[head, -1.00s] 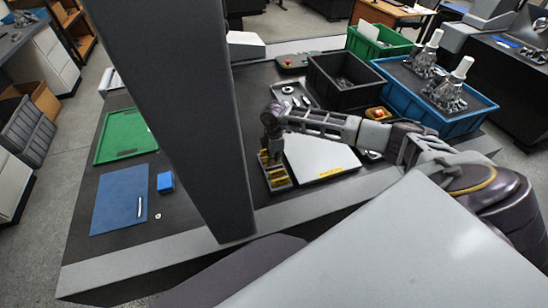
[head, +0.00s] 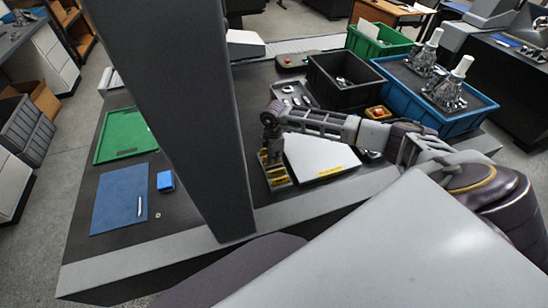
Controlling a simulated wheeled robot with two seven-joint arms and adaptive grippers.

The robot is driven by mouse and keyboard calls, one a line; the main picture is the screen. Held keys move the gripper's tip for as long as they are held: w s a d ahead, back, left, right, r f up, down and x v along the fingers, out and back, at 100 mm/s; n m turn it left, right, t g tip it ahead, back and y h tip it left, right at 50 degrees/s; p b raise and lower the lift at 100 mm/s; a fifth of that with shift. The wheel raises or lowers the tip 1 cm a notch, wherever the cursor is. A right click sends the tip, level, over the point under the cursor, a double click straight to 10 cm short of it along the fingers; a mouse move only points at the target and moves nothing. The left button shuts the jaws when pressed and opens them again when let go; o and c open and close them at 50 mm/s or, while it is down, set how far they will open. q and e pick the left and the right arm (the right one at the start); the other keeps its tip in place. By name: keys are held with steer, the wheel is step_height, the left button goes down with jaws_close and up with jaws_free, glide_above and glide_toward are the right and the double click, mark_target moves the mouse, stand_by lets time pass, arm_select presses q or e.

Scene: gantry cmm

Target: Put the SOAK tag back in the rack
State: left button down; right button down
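The rack (head: 284,187) is a small grey holder with several yellow tags (head: 276,171) in it, on the dark table left of a pale plate. The lettering on the tags is too small to read, so I cannot tell which is the SOAK tag. My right gripper (head: 270,146) reaches in from the right and points down over the far end of the rack. Its fingers are small and dark, and I cannot see whether they are open or hold a tag. My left gripper is not in view.
A pale plate (head: 318,156) lies right of the rack. A black bin (head: 337,98), a blue crate (head: 455,124) with metal parts and a green bin (head: 378,47) stand behind. A thick grey column hides part of the table. A blue mat (head: 112,200) and green tray (head: 122,138) lie left.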

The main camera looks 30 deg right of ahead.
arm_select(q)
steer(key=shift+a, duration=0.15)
arm_select(e)
steer(key=shift+f, duration=0.2)
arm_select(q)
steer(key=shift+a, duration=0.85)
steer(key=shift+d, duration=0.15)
arm_select(e)
steer(key=shift+f, duration=0.15)
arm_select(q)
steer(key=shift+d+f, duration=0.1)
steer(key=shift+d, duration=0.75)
arm_select(e)
steer(key=shift+f, duration=0.15)
